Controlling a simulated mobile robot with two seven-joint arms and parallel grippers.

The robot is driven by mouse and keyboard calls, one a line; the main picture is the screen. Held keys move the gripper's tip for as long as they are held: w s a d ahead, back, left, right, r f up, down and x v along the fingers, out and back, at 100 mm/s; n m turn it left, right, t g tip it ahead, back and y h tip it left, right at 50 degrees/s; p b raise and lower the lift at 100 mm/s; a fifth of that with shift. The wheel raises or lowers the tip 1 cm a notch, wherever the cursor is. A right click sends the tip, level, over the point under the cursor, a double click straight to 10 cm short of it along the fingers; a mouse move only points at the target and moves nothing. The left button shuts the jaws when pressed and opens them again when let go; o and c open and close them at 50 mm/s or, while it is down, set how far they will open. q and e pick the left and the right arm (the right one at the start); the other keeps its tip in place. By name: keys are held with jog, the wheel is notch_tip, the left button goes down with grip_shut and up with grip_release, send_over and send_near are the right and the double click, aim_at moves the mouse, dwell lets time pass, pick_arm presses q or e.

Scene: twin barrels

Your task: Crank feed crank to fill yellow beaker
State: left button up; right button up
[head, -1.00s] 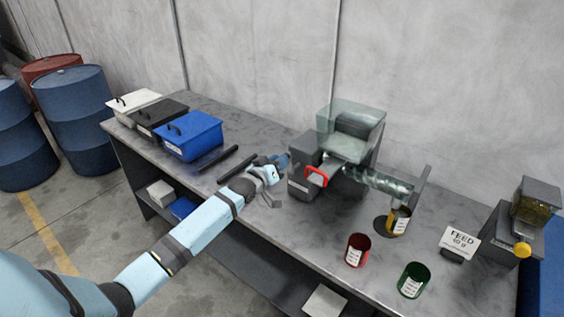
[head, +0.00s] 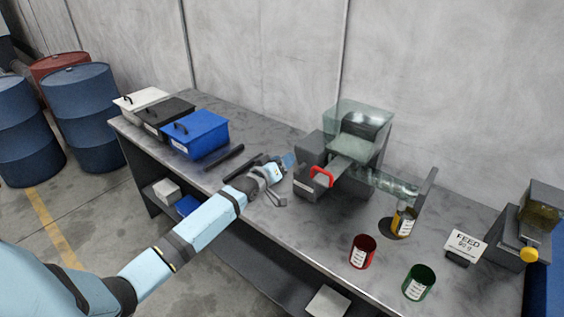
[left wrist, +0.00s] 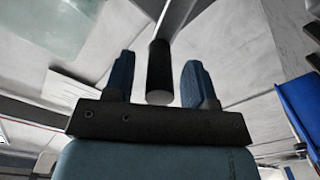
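The feed machine (head: 307,184) stands on the bench with a clear hopper (head: 361,120), a red handle (head: 321,176) and a clear screw tube (head: 385,183). The yellow beaker (head: 401,223), with a white label, stands upright under the tube's right end. My left gripper (head: 287,161) is at the machine's left side. In the left wrist view, its two blue fingers (left wrist: 158,84) are apart, with a black cylindrical crank grip (left wrist: 160,70) between them and visible gaps on both sides. The rest of the crank is largely hidden in the head view. My right gripper is not in view.
A red beaker (head: 362,252) and a green beaker (head: 419,283) stand near the front edge. A FEED sign (head: 466,244) and a smaller dispenser (head: 524,240) are at the right. Blue (head: 200,135), black and white bins stand at the left. Dark bars (head: 222,160) lie before the bins.

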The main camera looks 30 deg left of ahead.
pick_arm(q)
jog(key=shift+s, duration=0.2)
jog(key=s+a+b, duration=0.1)
jog(key=s, duration=1.2)
jog(key=shift+s+b, duration=0.2)
jog(key=shift+b, duration=0.2)
dwell(0.5)
